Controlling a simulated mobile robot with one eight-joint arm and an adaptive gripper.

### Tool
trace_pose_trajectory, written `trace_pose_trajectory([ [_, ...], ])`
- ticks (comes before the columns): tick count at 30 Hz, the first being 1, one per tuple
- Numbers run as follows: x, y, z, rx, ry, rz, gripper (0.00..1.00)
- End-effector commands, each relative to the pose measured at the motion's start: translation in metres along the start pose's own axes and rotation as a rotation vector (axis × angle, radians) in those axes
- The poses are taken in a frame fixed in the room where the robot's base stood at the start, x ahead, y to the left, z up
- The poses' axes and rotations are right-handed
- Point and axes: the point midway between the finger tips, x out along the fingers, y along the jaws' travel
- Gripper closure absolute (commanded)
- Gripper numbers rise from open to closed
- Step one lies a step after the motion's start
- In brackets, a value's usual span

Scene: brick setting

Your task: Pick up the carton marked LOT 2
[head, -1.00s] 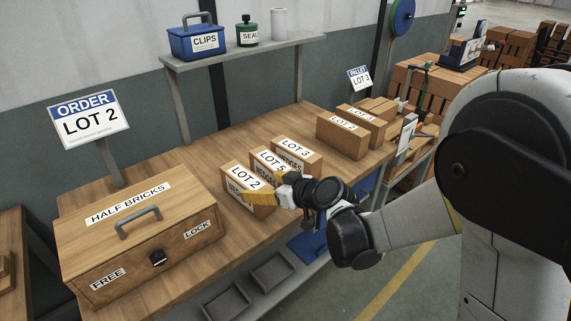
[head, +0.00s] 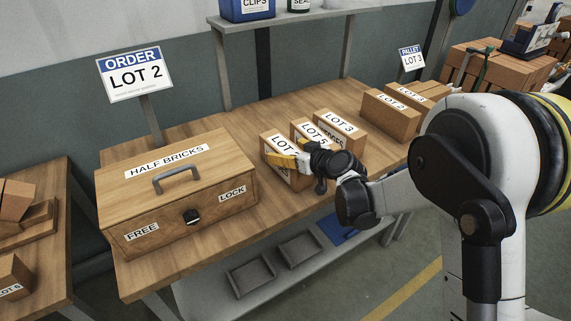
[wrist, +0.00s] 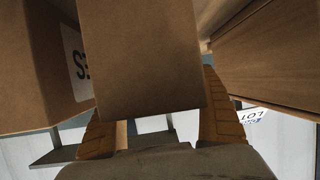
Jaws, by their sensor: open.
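The leftmost carton of three in a row (head: 275,140) stands on the wooden bench; the gripper partly hides its label, which read LOT 2 a second ago. My gripper (head: 284,156) is at its near side, yellow fingers apart. In the wrist view the carton (wrist: 150,55) fills the space between the two fingers, one on each side. I cannot tell whether they touch it. The LOT 5 carton (head: 309,128) and the LOT 3 carton (head: 341,122) stand to its right. Another carton (head: 388,108) farther right also seems marked LOT 2.
The HALF BRICKS box (head: 176,180) stands to the left, close by; its side (wrist: 270,45) rises beside one finger in the wrist view. The ORDER LOT 2 sign (head: 137,74) stands behind it. A shelf (head: 290,17) is above the bench back. Bare bench (head: 235,128) lies behind the cartons.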

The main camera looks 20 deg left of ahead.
Motion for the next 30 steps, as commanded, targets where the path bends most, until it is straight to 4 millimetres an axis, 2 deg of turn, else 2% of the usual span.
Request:
trace_pose_trajectory([
  [2,0.008,-0.001,0.001,0.001,0.0,-0.001,0.17],
  [8,0.008,0.0,-0.001,0.001,0.001,0.0,0.17],
  [12,0.008,0.0,-0.001,0.001,0.0,0.0,0.59],
  [15,0.008,0.0,-0.001,0.001,0.0,0.0,0.85],
  [23,0.006,0.0,-0.004,0.002,0.001,0.001,0.85],
  [26,0.003,0.0,-0.013,0.002,0.001,0.001,0.85],
  [30,-0.008,0.0,-0.038,0.002,0.002,0.001,0.85],
])
